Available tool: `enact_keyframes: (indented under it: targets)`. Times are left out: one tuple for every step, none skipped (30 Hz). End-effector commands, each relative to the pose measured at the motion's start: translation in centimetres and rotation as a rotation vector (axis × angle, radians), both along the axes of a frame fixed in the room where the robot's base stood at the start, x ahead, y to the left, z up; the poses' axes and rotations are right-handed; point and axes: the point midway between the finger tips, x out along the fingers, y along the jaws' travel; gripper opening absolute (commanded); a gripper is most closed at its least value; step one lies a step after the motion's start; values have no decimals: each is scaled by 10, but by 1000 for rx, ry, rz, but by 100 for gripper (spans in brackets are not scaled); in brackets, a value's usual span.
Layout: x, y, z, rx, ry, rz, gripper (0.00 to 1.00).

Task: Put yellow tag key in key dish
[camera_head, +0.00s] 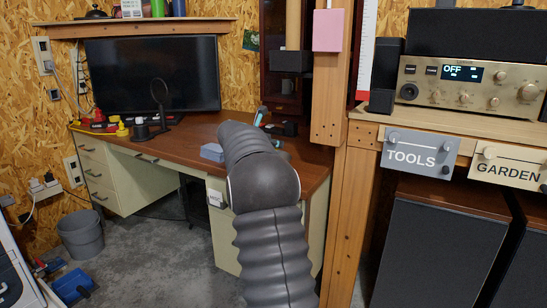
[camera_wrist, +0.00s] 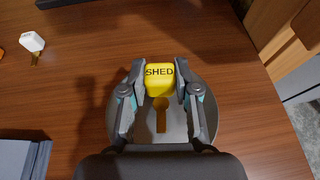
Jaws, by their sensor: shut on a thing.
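In the wrist view my gripper (camera_wrist: 161,68) is shut on the yellow tag (camera_wrist: 158,84), which reads SHED. A brass key (camera_wrist: 161,112) hangs from the tag, pointing toward the bottom of the picture. The round grey metal key dish (camera_wrist: 211,118) lies behind the tag and key in this view, so they are over it. I cannot tell how high the key is above the dish, or whether it touches. In the head view my arm hides the gripper, the key and the dish.
A white tag with a key (camera_wrist: 32,42) lies on the brown desk (camera_wrist: 70,85). A grey-blue block (camera_wrist: 22,160) sits at lower left. The desk edge runs along the right. In the head view a monitor (camera_head: 150,75) and a wooden post (camera_head: 328,95) stand near my arm.

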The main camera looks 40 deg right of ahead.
Motion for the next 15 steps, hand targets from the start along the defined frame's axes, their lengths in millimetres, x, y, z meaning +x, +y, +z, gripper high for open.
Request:
enact_keyframes:
  targets:
    - [0, 0, -3, -1, 1, 0, 4]
    - [0, 0, -4, -1, 1, 0, 4]
    - [0, 0, -7, 0, 0, 0, 4]
    - [0, 0, -10, 0, 0, 0, 4]
    - [0, 0, -14, 1, 1, 0, 4]
    - [0, 0, -20, 1, 2, 1, 4]
    - [0, 0, -24, 0, 2, 1, 4]
    - [0, 0, -28, 0, 2, 1, 4]
    - [0, 0, -34, 1, 2, 2, 4]
    - [0, 0, -37, 1, 1, 1, 4]
    - [0, 1, -39, 1, 1, 1, 4]
    - [0, 0, -40, 0, 1, 1, 4]
    - [0, 0, -40, 0, 1, 1, 4]
    - [0, 0, -39, -1, -1, 1, 4]
    - [0, 0, -39, -1, -1, 1, 4]
